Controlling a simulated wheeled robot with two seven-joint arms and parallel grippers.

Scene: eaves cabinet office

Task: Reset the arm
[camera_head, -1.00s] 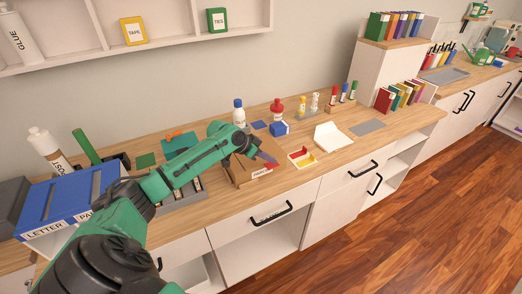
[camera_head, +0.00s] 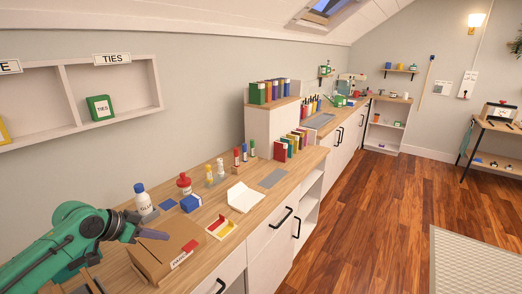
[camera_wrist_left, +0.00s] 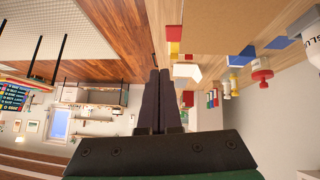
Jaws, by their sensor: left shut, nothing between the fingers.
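My left arm is green and comes in from the left in the head view. Its left gripper (camera_head: 152,234) is above the far-left part of the wooden counter (camera_head: 268,205), just over a brown cardboard box (camera_head: 165,250). In the left wrist view the two dark fingers (camera_wrist_left: 158,100) lie together, with nothing between them. I cannot tell from the head view whether the fingers touch the box. My right gripper is in neither view.
Near the gripper stand a glue bottle (camera_head: 143,203), a red-capped bottle (camera_head: 184,186) and a blue block (camera_head: 191,203). The wooden floor (camera_head: 375,215) is clear.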

